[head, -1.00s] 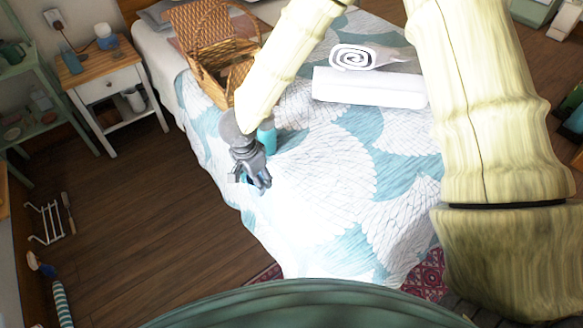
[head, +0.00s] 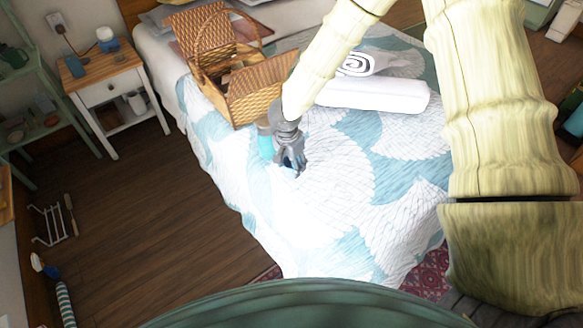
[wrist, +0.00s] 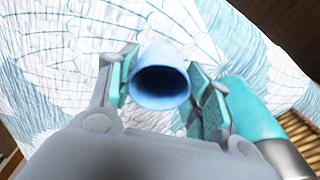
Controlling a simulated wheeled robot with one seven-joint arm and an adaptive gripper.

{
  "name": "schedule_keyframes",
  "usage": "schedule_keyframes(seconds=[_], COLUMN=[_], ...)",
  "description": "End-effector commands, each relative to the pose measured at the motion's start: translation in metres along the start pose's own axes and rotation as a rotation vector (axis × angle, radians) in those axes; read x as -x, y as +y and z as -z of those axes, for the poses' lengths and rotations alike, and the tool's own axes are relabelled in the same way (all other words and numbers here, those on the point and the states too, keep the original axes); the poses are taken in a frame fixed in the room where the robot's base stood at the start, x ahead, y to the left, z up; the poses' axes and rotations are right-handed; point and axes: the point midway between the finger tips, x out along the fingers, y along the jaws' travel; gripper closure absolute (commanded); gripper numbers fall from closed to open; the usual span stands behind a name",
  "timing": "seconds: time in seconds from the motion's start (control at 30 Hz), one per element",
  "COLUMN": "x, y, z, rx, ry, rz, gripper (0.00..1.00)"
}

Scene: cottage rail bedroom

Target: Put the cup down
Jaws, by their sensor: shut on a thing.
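The blue cup (wrist: 160,80) is between the two teal-padded fingers of my gripper (wrist: 162,92) in the wrist view, its open mouth facing the camera. My gripper is shut on it. In the head view my gripper (head: 291,166) is over the patterned bedspread (head: 330,190), near the bed's left side. The cup is mostly hidden by the fingers there, and I cannot tell whether its base touches the bedspread. A teal bottle (head: 265,146) stands just left of my gripper; it also shows to the right of the fingers in the wrist view (wrist: 250,108).
A wicker basket (head: 262,92) with a raised lid stands behind my gripper. A rolled white towel (head: 375,95) lies toward the back of the bed. The bedspread in front and to the right is clear. A nightstand (head: 112,90) stands left of the bed.

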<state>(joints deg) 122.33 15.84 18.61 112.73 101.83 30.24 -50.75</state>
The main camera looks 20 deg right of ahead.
Motion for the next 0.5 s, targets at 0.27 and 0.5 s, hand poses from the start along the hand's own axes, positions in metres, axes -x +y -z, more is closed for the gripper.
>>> schedule_keyframes(seconds=[0.27,0.5], x=[-0.025,-0.026], y=[0.000,0.000], z=[-0.004,-0.004], rx=[0.002,0.001], ry=[0.000,0.000], rz=[-0.001,0.000], gripper=[0.76,0.76])
